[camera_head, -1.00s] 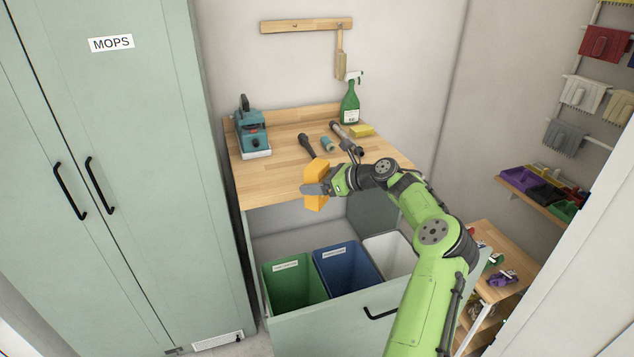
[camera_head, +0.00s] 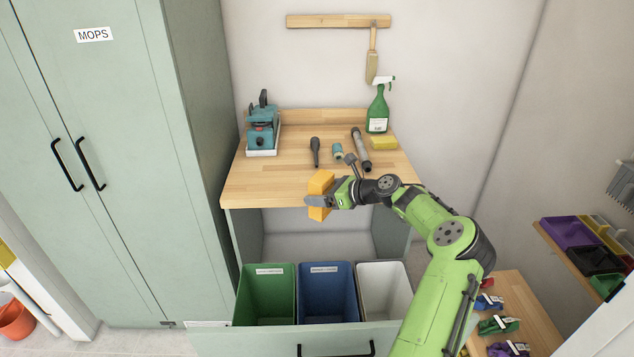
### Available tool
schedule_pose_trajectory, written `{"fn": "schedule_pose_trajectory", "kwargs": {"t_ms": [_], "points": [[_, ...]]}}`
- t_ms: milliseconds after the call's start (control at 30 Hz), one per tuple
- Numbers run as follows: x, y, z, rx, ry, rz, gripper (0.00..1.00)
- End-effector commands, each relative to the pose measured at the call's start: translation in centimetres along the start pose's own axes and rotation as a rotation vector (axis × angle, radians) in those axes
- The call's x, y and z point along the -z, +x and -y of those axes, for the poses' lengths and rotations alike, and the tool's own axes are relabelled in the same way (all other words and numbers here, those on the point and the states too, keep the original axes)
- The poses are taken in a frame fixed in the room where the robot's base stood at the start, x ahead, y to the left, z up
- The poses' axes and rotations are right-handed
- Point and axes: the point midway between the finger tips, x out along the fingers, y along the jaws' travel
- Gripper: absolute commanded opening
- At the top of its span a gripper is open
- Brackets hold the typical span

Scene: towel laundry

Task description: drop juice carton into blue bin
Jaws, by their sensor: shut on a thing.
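The juice carton (camera_head: 320,183) is a yellow-orange box. My gripper (camera_head: 318,201) is shut on it and holds it at the front edge of the wooden worktop, above the pulled-out drawer of bins. The blue bin (camera_head: 328,290) is the middle bin in that drawer, with a white label at its back rim. It lies below the carton in the picture, and the carton is apart from it. The gripper's dark finger covers the middle of the carton.
The green bin (camera_head: 266,293) is left of the blue one and the white bin (camera_head: 383,289) right. The worktop (camera_head: 265,180) holds a teal machine (camera_head: 262,126), a spray bottle (camera_head: 377,108), a yellow sponge (camera_head: 384,143) and several tools. A tall cabinet (camera_head: 110,180) stands left.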

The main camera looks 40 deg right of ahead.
Motion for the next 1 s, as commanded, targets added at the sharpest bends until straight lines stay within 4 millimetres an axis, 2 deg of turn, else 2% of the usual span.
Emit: {"fn": "schedule_pose_trajectory", "kwargs": {"t_ms": [267, 500, 700, 867, 1000], "points": [[5.3, -1.0, -1.1, 0.069, 0.032, 0.0, 0.49], [10.1, -2.5, -2.9, 0.146, 0.071, -0.006, 0.49], [11.8, -2.9, -3.6, 0.176, 0.083, -0.008, 0.49], [13.4, -2.3, -3.5, 0.176, 0.083, -0.009, 0.49], [15.5, -1.4, -3.6, 0.176, 0.083, -0.01, 0.49]]}}
